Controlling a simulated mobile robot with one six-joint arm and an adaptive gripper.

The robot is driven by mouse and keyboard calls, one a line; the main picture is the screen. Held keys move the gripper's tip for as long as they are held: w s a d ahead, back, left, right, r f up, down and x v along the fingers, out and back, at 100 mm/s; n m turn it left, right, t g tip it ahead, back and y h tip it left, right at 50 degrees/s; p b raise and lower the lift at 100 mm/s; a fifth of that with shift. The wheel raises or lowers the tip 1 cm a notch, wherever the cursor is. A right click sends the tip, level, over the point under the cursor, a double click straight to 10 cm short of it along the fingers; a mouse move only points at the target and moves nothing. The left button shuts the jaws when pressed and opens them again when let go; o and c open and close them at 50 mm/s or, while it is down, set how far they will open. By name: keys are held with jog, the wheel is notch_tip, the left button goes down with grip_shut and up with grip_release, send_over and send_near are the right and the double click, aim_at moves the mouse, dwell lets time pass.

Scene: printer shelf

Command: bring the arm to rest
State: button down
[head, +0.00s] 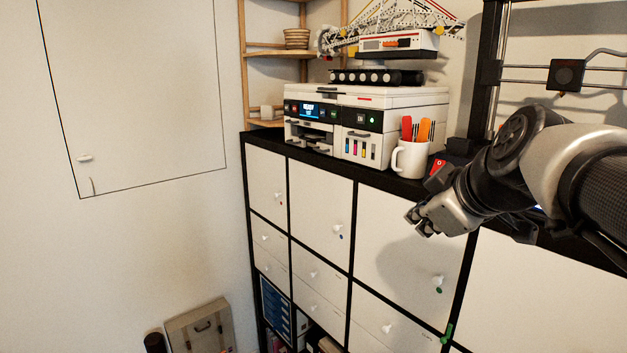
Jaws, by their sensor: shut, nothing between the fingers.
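My gripper (418,225) is in the head view, right of the middle, at the end of my dark and silver arm reaching in from the right edge. Its fingers are shut with nothing held between them. It hangs in front of the white cabinet doors, just below the cabinet's black top, and points left and down. A white mug (408,160) with red and orange handled tools stands on the cabinet top above and slightly left of the gripper, apart from it. My arm hides part of the cabinet top on the right.
A black-framed cabinet (318,157) with white doors fills the lower right. A white printer (370,115) stands on it, with a toy model (395,30) above. A black frame with metal rods (485,75) rises behind my arm. A wooden shelf (243,65) stands behind.

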jog(key=s+a+f+m+g+b, duration=0.2)
jog(key=s+f+m+b, duration=0.1)
jog(key=s+f, duration=0.9)
jog(key=s+a+f+m+g+b, duration=0.3)
jog(key=s+f+m, duration=0.2)
jog(key=s+f, duration=0.8)
notch_tip(320, 180, down, 3)
jog(key=shift+a+f+m+g+h+b, duration=0.2)
jog(key=shift+a+m+g+h+b, duration=0.1)
jog(key=shift+h, duration=0.1)
jog(key=shift+s, duration=0.15)
